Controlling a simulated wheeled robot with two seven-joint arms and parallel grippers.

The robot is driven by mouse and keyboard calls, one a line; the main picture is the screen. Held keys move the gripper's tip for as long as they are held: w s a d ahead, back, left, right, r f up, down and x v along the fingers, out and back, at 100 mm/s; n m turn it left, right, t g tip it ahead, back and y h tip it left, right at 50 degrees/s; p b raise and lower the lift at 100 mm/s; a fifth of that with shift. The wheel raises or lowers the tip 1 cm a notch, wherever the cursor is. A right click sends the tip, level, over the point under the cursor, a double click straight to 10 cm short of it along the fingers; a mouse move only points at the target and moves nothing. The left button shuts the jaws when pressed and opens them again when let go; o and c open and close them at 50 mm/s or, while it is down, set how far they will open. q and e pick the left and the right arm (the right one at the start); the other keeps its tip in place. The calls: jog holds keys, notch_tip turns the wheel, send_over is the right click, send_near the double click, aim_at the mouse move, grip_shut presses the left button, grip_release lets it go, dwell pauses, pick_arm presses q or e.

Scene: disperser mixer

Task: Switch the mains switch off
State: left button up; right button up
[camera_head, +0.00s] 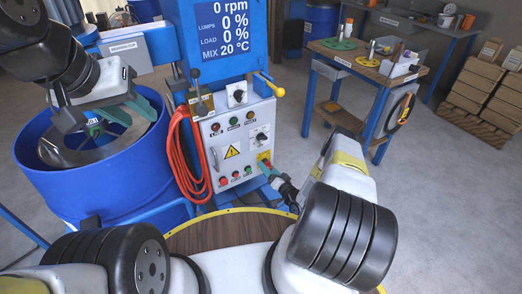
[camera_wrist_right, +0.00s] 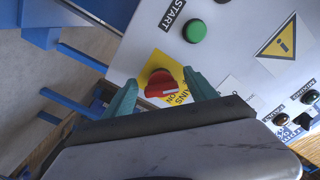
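The mains switch is a red knob (camera_wrist_right: 163,85) on a yellow plate on the grey control panel. Its plate also shows in the head view (camera_head: 264,157), partly hidden by my gripper. Lettering ending in "AINS" and "ON" is beside the knob. My right gripper (camera_wrist_right: 160,90) is open, with its teal fingers on either side of the knob; a gap shows on the left, and contact on the right is unclear. It reaches the panel's lower right in the head view (camera_head: 267,168). My left gripper (camera_head: 128,110) hangs over the blue drum, its finger opening unclear.
The panel (camera_head: 214,157) also carries several buttons, another selector and a warning triangle; a green START button (camera_wrist_right: 195,31) is near the knob. A red hose (camera_head: 180,160) hangs at the panel's left. The blue drum (camera_head: 95,195) stands left; a workbench (camera_head: 365,68) stands right.

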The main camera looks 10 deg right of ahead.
jog(key=v, duration=0.7)
jog(key=shift+s+d, duration=0.15)
jog(key=shift+s, duration=0.2)
dwell(0.4)
